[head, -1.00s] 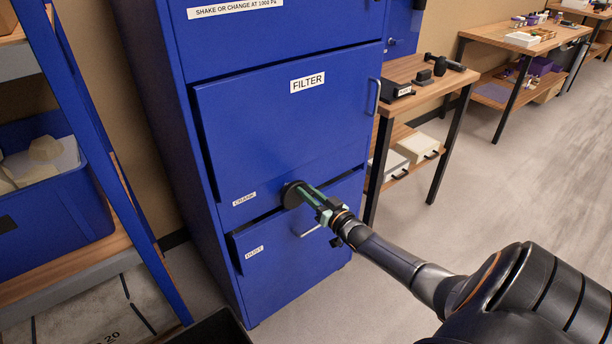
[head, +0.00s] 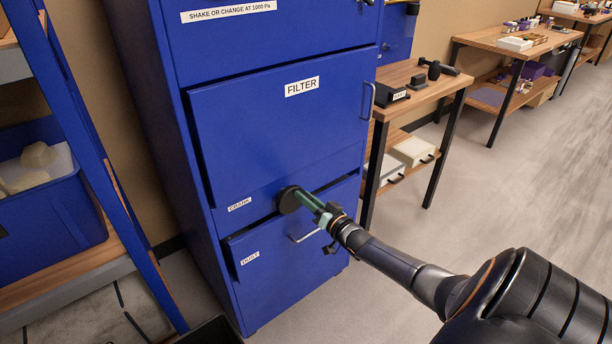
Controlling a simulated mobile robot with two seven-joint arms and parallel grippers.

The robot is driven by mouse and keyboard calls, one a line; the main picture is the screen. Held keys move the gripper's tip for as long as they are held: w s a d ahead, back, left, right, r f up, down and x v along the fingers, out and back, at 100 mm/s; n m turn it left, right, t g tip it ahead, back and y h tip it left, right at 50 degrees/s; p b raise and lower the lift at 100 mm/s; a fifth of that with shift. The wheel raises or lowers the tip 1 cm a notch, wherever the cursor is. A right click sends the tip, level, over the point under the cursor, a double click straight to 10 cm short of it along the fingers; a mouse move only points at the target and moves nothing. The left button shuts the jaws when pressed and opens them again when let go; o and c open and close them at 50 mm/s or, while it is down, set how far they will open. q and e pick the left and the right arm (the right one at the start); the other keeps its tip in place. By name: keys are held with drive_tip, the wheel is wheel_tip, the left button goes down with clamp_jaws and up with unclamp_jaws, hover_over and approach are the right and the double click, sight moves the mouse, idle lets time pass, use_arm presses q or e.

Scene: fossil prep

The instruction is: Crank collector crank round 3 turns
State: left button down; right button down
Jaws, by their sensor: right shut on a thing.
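The collector is a tall blue cabinet (head: 270,130) with a FILTER door and a DUST drawer (head: 262,255). The crank (head: 288,199) is a dark round hub on its front, right of the CRANK label (head: 239,205). My right gripper (head: 312,205) reaches in from the lower right and is shut at the crank, its greenish fingers against the hub. The crank's handle is mostly hidden by the gripper. My left gripper is not in view.
A blue rack with a blue bin (head: 50,215) of pale lumps stands at the left. A wooden bench (head: 420,85) with dark tools is right of the cabinet, and another bench (head: 505,42) stands beyond. The floor at the right is clear.

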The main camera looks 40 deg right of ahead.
drive_tip(key=c, duration=0.7)
unclamp_jaws()
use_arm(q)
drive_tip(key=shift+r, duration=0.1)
use_arm(e)
drive_tip(key=shift+s, duration=0.1)
drive_tip(key=shift+s, duration=0.25)
use_arm(q)
drive_tip(key=p, duration=0.1)
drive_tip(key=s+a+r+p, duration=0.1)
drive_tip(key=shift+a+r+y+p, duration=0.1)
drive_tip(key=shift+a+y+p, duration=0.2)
drive_tip(key=shift+p, duration=0.1)
use_arm(e)
drive_tip(key=s, duration=0.4)
drive_tip(key=s+a, duration=0.1)
drive_tip(key=s, duration=0.6)
drive_tip(key=shift+s+a, duration=0.15)
drive_tip(key=shift+s, duration=0.25)
